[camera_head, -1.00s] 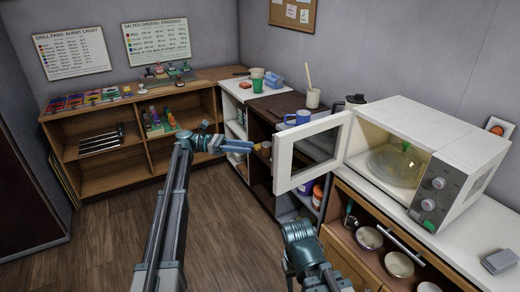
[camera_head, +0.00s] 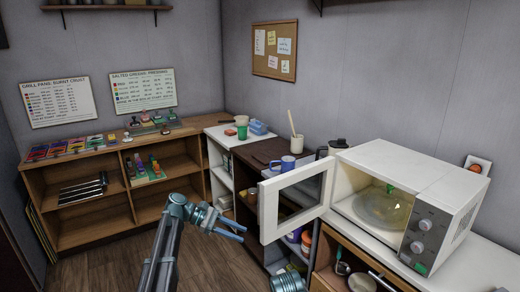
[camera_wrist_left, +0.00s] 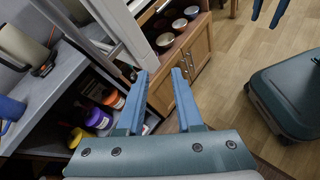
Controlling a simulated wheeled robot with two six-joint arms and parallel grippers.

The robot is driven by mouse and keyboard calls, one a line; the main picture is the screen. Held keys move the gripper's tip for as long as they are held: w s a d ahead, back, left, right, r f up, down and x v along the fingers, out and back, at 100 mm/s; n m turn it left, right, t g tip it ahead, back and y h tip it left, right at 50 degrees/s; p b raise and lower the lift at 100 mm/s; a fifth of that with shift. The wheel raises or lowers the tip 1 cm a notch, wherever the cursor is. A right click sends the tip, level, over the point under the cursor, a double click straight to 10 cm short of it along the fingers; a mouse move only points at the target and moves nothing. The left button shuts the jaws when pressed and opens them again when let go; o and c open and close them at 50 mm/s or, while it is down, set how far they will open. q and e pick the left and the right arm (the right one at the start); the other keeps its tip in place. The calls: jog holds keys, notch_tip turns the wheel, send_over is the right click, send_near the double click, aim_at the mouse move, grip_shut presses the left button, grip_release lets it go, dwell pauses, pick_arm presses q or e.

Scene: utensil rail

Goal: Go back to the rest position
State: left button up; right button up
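My left gripper (camera_head: 232,230) is in front of the shelves, left of the open microwave door, pointing right. It is open and empty; in the left wrist view its two blue fingers (camera_wrist_left: 160,103) stand apart with nothing between them. Of my right arm only a teal part shows at the bottom edge of the head view. The fingertips of my right gripper (camera_wrist_left: 268,12) show at the top right of the left wrist view, apart with nothing seen between them.
The white microwave (camera_head: 405,205) has its door (camera_head: 293,201) standing open, right of my left gripper. A blue mug (camera_head: 287,163) stands on the dark counter behind the door. A low wooden shelf unit (camera_head: 120,215) is at the left. Floor in front of it is free.

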pick_arm(q)
jog(key=s+f+m+y, duration=0.65)
jog(key=s+f, duration=0.35)
jog(key=s, duration=0.4)
jog(key=s+a+f+m+t+y, duration=0.1)
jog(key=s+a+f+m+y, duration=0.2)
jog(key=s+a+m+y, duration=0.35)
jog(key=s+d+r+m+p, duration=0.2)
jog(key=s+d+r+p, duration=0.1)
jog(key=d, duration=0.3)
jog(key=s+d+r+m+y+p, duration=0.1)
jog(key=s+d+r+m+p, duration=0.1)
jog(key=s+d+r+p, duration=0.2)
jog(key=shift+s+d+r+g, duration=0.3)
jog(key=shift+s+d, duration=0.05)
jog(key=shift+d, duration=0.55)
jog(key=shift+d, duration=0.1)
